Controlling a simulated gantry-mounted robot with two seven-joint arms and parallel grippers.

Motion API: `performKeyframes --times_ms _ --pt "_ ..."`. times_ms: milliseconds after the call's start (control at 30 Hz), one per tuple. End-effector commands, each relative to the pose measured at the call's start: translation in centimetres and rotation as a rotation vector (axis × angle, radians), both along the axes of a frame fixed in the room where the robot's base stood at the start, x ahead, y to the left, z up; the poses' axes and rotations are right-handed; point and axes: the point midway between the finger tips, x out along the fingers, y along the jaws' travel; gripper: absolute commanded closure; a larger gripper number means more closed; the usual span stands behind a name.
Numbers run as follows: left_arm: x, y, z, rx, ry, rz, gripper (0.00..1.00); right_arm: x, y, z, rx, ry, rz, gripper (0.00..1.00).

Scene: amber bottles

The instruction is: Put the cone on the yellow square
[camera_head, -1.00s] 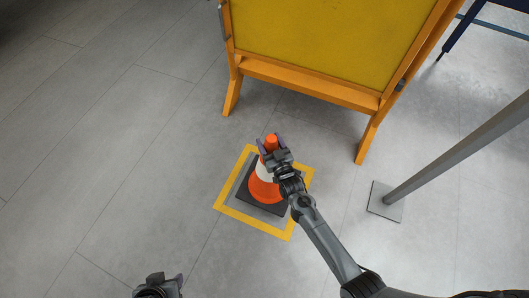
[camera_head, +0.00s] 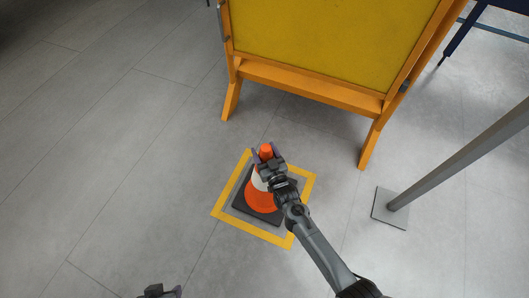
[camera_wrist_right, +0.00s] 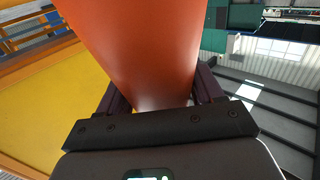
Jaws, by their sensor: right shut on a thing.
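The orange and white cone (camera_head: 262,200) stands upright, with its dark base over the inside of the yellow square outline (camera_head: 230,182) on the floor, nearer the outline's left side. I cannot tell whether the base touches the floor. My right gripper (camera_head: 266,153) is shut on the cone near its orange top. In the right wrist view, the cone's orange surface (camera_wrist_right: 135,45) fills the space between the fingers of the right gripper (camera_wrist_right: 160,90). My left gripper (camera_head: 160,291) only peeks in at the bottom edge; its jaws are not clear.
A yellow board in an orange wooden frame (camera_head: 305,85) stands on legs behind the square. A grey pole (camera_head: 460,155) on a square foot plate (camera_head: 389,212) stands to the right. The grey tiled floor is clear on the left.

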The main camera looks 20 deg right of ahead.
Motion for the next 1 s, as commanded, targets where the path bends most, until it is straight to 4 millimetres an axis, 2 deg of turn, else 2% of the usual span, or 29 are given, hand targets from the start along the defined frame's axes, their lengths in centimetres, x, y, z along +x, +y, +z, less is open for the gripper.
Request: performKeyframes --times_ms 33,267,300,433,800,1000 --pt "0.0 -0.1 0.1 -0.003 -0.001 0.001 0.58 0.2 0.0 0.5 0.000 -0.009 0.000 1.00" --pt "0.0 -0.1 -0.1 -0.004 -0.001 0.003 0.58 0.2 0.0 0.2 0.000 -0.008 0.000 1.00" --pt "0.0 -0.1 0.0 -0.004 -0.001 0.003 0.58 0.0 0.0 -0.2 0.000 0.000 0.000 0.29" --pt "0.0 -0.1 0.0 -0.003 -0.001 0.002 0.58 0.0 0.0 -0.2 0.000 0.000 0.000 0.09" --pt "0.0 0.2 0.3 0.008 -0.001 -0.006 0.58 0.0 0.0 0.3 0.000 -0.001 0.000 0.08" --pt "0.0 0.2 1.8 0.009 -0.001 -0.005 0.58 -2.2 -0.1 0.4 -0.001 0.003 0.000 0.08"
